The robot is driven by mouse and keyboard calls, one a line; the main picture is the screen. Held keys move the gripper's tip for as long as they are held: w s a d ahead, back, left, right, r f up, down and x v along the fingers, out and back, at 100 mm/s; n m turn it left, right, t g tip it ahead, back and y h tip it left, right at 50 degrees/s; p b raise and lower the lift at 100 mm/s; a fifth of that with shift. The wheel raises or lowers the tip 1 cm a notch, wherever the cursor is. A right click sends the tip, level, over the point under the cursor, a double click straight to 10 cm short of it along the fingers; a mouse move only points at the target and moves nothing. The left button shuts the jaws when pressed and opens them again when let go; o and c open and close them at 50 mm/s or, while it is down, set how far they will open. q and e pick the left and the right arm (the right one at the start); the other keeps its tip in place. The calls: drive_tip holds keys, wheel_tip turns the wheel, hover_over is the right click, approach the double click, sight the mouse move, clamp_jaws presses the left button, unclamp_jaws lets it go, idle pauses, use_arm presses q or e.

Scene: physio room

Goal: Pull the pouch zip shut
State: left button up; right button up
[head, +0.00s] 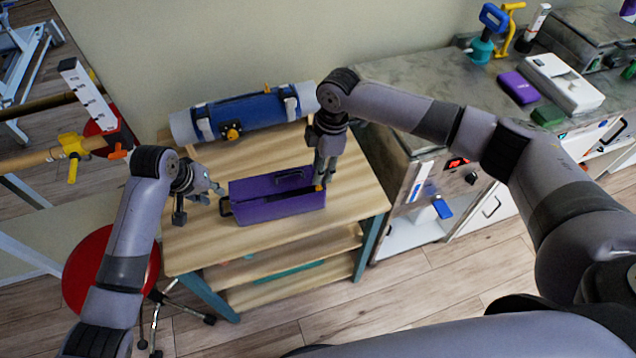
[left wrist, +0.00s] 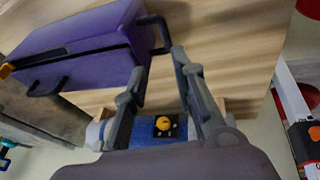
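The purple pouch (head: 250,211) lies on the wooden table, a black handle on its top. A dark zip line runs along it, looking like an open slit toward the right. An orange pull tab (head: 318,187) is at its right end; it also shows in the left wrist view (left wrist: 6,71). My right gripper (head: 322,180) points down right at the tab; whether its fingers hold it cannot be told. My left gripper (head: 193,207) is open and empty just left of the pouch, near the black end loop (head: 225,207), which shows in the left wrist view (left wrist: 158,35).
A blue roll (head: 255,110) with straps lies along the table's back edge. A red stool (head: 95,265) stands at left. A grey counter (head: 425,75) at right carries several items. The front of the tabletop (head: 200,255) is bare.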

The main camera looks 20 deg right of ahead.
sight(321, 187)
idle(0.4)
drive_tip(key=shift+f, duration=2.5)
clamp_jaws()
use_arm(q)
drive_tip(key=shift+f, duration=3.8)
clamp_jaws()
use_arm(e)
drive_tip(key=shift+d, duration=0.1)
